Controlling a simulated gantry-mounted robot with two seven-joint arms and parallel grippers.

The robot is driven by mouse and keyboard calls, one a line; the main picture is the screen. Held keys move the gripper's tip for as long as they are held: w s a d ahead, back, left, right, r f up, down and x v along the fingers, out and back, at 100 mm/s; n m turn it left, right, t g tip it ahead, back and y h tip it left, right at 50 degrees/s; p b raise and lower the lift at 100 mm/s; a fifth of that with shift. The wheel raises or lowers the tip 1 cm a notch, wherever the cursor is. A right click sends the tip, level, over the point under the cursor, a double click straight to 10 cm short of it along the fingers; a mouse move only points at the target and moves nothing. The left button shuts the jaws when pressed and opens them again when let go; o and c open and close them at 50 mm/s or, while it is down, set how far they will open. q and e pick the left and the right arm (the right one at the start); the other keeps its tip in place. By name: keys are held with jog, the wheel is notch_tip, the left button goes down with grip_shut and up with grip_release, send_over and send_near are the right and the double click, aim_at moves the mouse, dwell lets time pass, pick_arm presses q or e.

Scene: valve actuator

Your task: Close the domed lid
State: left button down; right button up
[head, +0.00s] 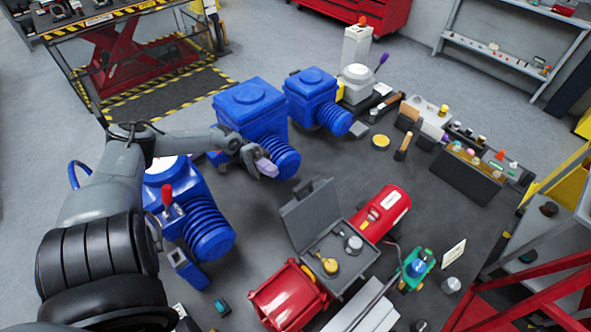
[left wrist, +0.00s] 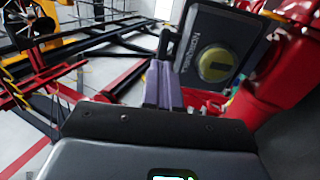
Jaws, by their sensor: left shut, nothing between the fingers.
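My left gripper (head: 265,168) is shut and empty, in front of the middle blue actuator (head: 250,110) near its ribbed end; I cannot tell if it touches it. Its pale purple fingers (left wrist: 163,84) are together in the left wrist view. No lid is clearly marked as the domed one. A grey unit with a rounded pale top (head: 357,74) stands at the back. My right gripper is not in view.
Another blue actuator (head: 311,92) stands behind, and one (head: 205,215) at front left. Small items crowd the right. A dark panel with a yellow disc (left wrist: 215,64) is beyond my fingers in the wrist view.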

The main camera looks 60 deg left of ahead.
pick_arm(q)
jog(key=f, duration=0.1)
notch_tip(320, 180, up, 3)
jog(key=p, duration=0.5)
send_over(305, 206)
jog(key=s+a, duration=0.1)
jog(key=a, duration=0.4)
jog(key=shift+s+d+r, duration=0.15)
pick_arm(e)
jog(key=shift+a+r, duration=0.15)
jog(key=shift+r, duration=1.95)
